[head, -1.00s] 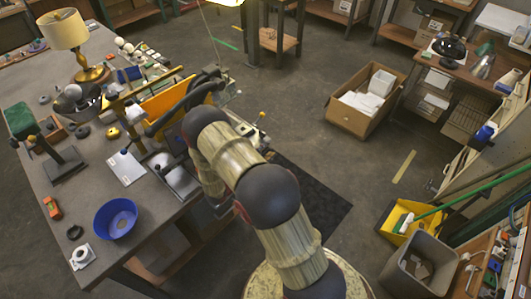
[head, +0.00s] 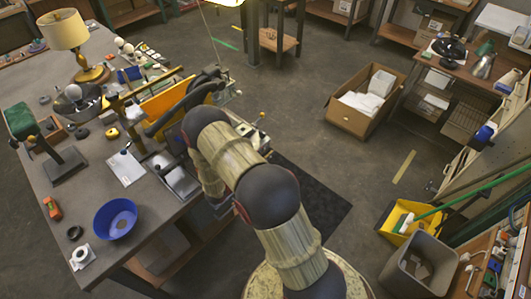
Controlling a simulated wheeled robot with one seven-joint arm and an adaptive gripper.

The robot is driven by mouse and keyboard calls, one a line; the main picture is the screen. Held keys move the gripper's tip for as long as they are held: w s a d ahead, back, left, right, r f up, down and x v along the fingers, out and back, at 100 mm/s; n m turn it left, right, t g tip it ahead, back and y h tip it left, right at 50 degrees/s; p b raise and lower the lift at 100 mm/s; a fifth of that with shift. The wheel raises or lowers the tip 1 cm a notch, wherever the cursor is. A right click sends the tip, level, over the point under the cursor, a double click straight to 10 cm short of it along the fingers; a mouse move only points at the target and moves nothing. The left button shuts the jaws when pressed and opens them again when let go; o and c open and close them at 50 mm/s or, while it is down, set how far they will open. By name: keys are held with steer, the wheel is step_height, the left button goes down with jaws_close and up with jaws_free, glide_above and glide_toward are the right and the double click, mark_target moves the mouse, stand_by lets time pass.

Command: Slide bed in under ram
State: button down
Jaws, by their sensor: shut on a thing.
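My arm reaches over the right edge of the workbench in the head view. Its last visible link points down beside a machine there, and my gripper is hidden behind my own arm. I cannot see what its fingers touch. The machine has a curved black part (head: 183,104) and an orange panel (head: 166,99). Grey metal plates (head: 181,181) lie low at the bench edge, just left of my arm. I cannot tell for sure which part is the bed or the ram; the space between them is hidden.
The grey workbench (head: 70,215) holds a lamp (head: 65,32), a blue bowl (head: 115,218), a white sheet (head: 126,167) and a dark stand (head: 65,163). A cardboard box (head: 362,104) and a grey bin (head: 420,268) stand on the floor.

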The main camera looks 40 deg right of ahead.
steer(key=shift+s+f, duration=0.2)
steer(key=shift+f, duration=0.05)
steer(key=w+b, duration=0.1)
steer(key=w, duration=0.1)
steer(key=w+b, duration=0.1)
steer(key=w, duration=0.1)
steer(key=shift+a+f, duration=0.1)
steer(key=shift+a, duration=0.1)
steer(key=c, duration=2.2)
jaws_free()
steer(key=o, duration=0.3)
steer(key=shift+w+r, duration=0.15)
steer(key=shift+r, duration=0.05)
steer(key=a, duration=1.2)
steer(key=shift+s, duration=0.4)
